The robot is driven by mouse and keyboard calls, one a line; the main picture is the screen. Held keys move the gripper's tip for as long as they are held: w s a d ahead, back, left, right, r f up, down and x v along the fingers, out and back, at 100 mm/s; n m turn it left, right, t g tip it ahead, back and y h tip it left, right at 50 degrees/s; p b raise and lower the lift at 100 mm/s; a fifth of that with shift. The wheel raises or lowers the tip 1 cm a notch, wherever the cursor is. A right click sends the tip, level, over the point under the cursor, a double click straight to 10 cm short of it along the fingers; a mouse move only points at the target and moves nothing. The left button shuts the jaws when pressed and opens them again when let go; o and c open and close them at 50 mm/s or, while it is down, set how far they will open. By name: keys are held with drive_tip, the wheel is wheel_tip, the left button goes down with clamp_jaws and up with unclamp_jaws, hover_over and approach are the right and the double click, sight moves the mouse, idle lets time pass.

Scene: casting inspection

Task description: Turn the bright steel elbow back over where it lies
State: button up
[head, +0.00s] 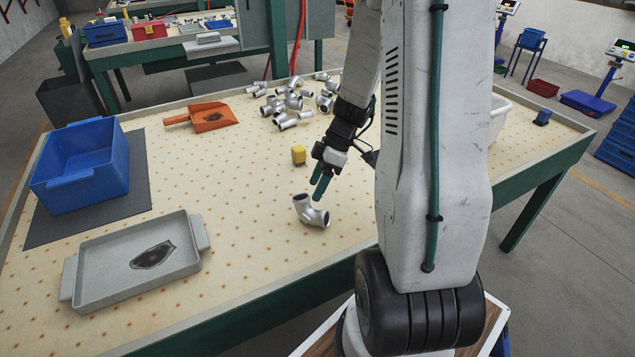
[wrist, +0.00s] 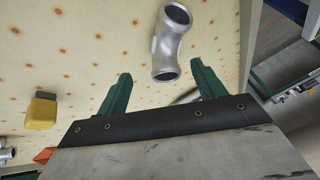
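The bright steel elbow (head: 311,211) lies on the dotted tabletop in the head view, near the table's front edge and by itself. Both of its open ends show in the wrist view (wrist: 168,46), where it sits just beyond the fingertips. My gripper (head: 321,187) is above and behind the elbow in the head view, its green fingers pointing down. In the wrist view the two green fingers (wrist: 163,75) are spread wide apart with nothing held between them. Whether a fingertip touches the elbow cannot be told, but they look apart.
A yellow block (head: 298,154) stands behind the elbow. Several more pipe fittings (head: 292,102) are heaped farther back, beside an orange scoop (head: 208,117). A grey tray (head: 95,283) and a blue bin (head: 80,165) stand at left. The table around the elbow is clear.

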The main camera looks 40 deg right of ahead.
drive_tip(key=v, duration=0.7)
drive_tip(key=shift+d+r, duration=0.15)
drive_tip(key=shift+r, duration=0.2)
